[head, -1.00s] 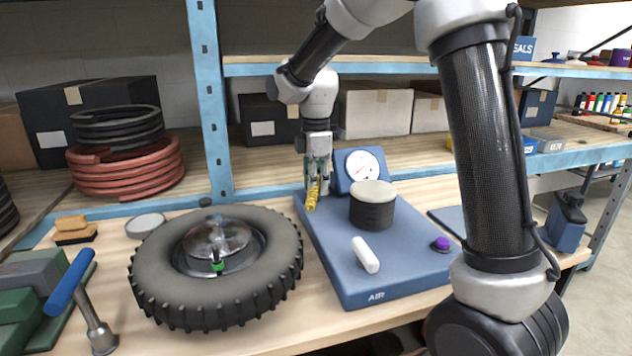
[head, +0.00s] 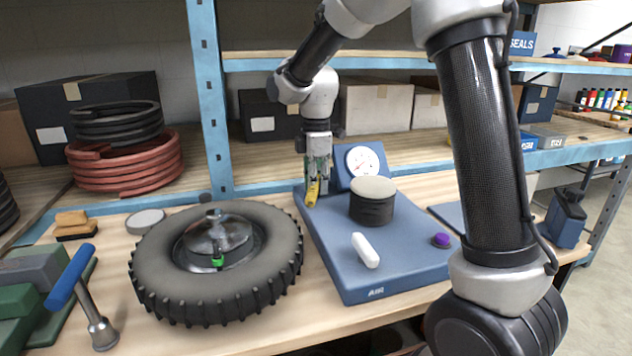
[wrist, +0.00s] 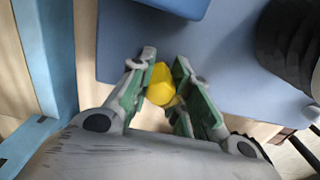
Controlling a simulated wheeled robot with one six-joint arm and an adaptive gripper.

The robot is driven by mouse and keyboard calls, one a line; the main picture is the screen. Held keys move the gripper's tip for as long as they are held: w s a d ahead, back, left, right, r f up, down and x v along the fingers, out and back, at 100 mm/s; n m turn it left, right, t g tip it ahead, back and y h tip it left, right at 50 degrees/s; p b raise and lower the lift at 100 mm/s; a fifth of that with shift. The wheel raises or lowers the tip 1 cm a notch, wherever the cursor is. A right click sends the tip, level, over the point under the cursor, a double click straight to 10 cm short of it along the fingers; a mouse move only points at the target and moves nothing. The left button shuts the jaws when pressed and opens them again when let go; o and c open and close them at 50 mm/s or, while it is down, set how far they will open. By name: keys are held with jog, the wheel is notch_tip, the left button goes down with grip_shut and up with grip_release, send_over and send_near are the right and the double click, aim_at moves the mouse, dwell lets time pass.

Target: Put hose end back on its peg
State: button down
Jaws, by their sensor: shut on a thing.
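My gripper (head: 318,176) is shut on the yellow hose end (head: 312,192) at the back left corner of the blue air station (head: 345,280). In the wrist view the yellow hose end (wrist: 161,84) sits between the green-sided fingers of my gripper (wrist: 162,90), over the edge of the blue base (wrist: 215,60). The hose end hangs pointing down in the head view. I cannot clearly make out its peg; the area behind my gripper is partly hidden. Whether the hose end touches the base I cannot tell.
A pressure gauge (head: 365,160) stands just right of my gripper. A dark coil with a pale top (head: 373,200), a white handle (head: 365,250) and a purple knob (head: 441,240) are on the base. A tyre (head: 160,285) lies to the left. A blue shelf post (head: 209,100) rises behind.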

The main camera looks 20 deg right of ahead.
jog(key=c, duration=0.6)
grip_release()
jog(key=shift+c, duration=0.2)
jog(key=shift+r, duration=0.25)
jog(key=shift+r, duration=4.75)
